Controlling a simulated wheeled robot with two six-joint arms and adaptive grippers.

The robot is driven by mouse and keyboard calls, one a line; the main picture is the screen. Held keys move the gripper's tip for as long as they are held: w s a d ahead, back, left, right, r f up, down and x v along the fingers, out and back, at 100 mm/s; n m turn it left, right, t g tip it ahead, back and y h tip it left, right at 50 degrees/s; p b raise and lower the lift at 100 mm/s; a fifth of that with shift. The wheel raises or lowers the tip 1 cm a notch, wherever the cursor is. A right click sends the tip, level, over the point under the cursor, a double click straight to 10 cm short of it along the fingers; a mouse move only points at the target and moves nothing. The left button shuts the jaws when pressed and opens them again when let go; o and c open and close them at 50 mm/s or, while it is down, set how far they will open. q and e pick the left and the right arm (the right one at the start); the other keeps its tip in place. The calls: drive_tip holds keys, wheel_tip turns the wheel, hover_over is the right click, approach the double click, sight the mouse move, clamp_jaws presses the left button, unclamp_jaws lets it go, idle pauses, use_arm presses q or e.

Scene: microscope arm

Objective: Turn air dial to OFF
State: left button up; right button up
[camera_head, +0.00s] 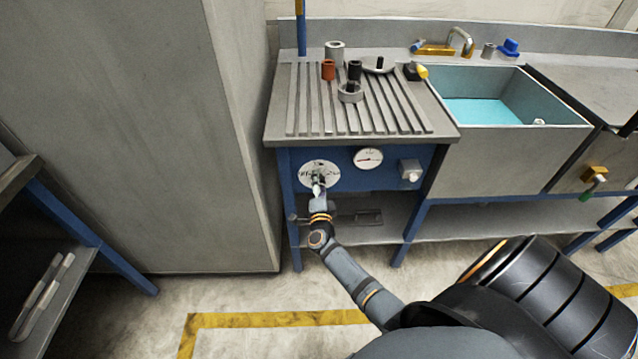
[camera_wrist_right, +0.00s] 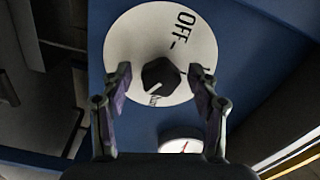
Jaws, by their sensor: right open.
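The air dial (camera_head: 312,166) is a round white plate on the blue front panel below the drainboard. In the right wrist view the plate (camera_wrist_right: 135,40) carries the word OFF at its upper right. A black faceted knob (camera_wrist_right: 160,74) sits at its centre, with a white pointer mark towards the lower left, away from OFF. My right gripper (camera_head: 318,181) is in front of the dial. In the wrist view its open fingers (camera_wrist_right: 160,82) stand on either side of the knob, with gaps visible. I cannot tell how deep the fingertips reach. My left gripper is out of view.
A pressure gauge (camera_head: 368,157) and a grey switch box (camera_head: 410,170) are right of the dial on the panel. The drainboard (camera_head: 300,110) above holds several small containers. A sink (camera_head: 500,150) is at the right, and a tall grey cabinet (camera_head: 160,130) stands close at the left.

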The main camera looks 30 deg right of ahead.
drive_tip(key=v, duration=1.1)
drive_tip(key=shift+s+a, duration=0.2)
drive_tip(key=shift+f, duration=0.15)
drive_tip(key=s+a+f+n+g+y+p, duration=0.35)
drive_tip(key=s+f+n, duration=0.4)
drive_tip(key=f, duration=0.35)
drive_tip(key=s+a+f+n+g+y+p, duration=0.3)
drive_tip(key=s+f+n+y, duration=0.35)
drive_tip(key=f, duration=0.55)
drive_tip(key=s+d+f+n+g+p, duration=0.1)
drive_tip(key=s+d+f+n+g, duration=0.1)
drive_tip(key=s, duration=1)
drive_tip(key=s+d+f+n+g+h+p, duration=0.1)
drive_tip(key=s+f+n+g, duration=0.4)
drive_tip(key=s, duration=0.8)
drive_tip(key=shift+s+d+f+n+g+h+p, duration=0.2)
drive_tip(key=shift+d+f+n+g+h+p, duration=0.2)
drive_tip(key=shift+f, duration=0.25)
